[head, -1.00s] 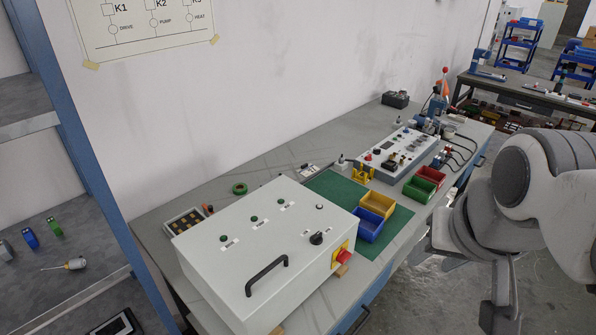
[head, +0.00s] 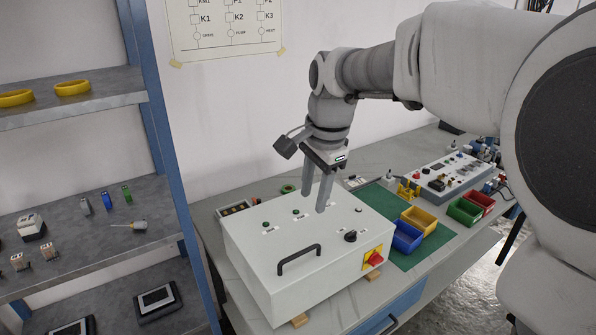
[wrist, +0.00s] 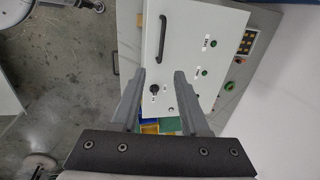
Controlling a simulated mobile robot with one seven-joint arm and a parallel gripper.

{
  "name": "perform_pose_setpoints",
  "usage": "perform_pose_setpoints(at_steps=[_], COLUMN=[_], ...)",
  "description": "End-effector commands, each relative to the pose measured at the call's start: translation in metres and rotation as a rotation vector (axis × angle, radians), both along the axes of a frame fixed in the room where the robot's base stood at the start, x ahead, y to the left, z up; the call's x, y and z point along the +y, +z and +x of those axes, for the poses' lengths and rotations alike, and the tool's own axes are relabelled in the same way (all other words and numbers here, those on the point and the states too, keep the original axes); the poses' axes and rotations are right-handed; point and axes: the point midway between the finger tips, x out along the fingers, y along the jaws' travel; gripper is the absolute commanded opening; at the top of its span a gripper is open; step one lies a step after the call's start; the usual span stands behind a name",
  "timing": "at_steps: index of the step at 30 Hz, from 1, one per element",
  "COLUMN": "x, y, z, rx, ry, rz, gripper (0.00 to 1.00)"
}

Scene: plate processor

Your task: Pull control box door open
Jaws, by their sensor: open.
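The control box (head: 250,258) is a light grey case lying on the bench with its door facing up. The door looks shut. A black bar handle (head: 299,259) sits near the door's front edge. A black rotary knob (head: 350,236) and a red and yellow switch (head: 373,258) are at its right. My gripper (head: 314,200) is open and empty, pointing down above the far part of the door, behind the handle. In the wrist view the handle (wrist: 161,38) lies ahead of the open fingers (wrist: 160,82), apart from them.
Blue (head: 406,237), yellow (head: 419,221), green (head: 465,211) and red bins stand right of the box. A grey control panel (head: 446,176) is farther back. Blue-framed shelves (head: 160,100) stand at the left, and a wall is behind the bench.

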Motion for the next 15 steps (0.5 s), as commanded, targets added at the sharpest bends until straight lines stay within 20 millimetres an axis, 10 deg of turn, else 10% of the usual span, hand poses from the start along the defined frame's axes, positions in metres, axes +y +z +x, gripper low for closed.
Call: perform_pose_setpoints(at_steps=[15], x=[0.011], y=[-0.068], z=[0.014], rx=[0.015], ry=[-0.022], rz=[0.006], gripper=[0.45])
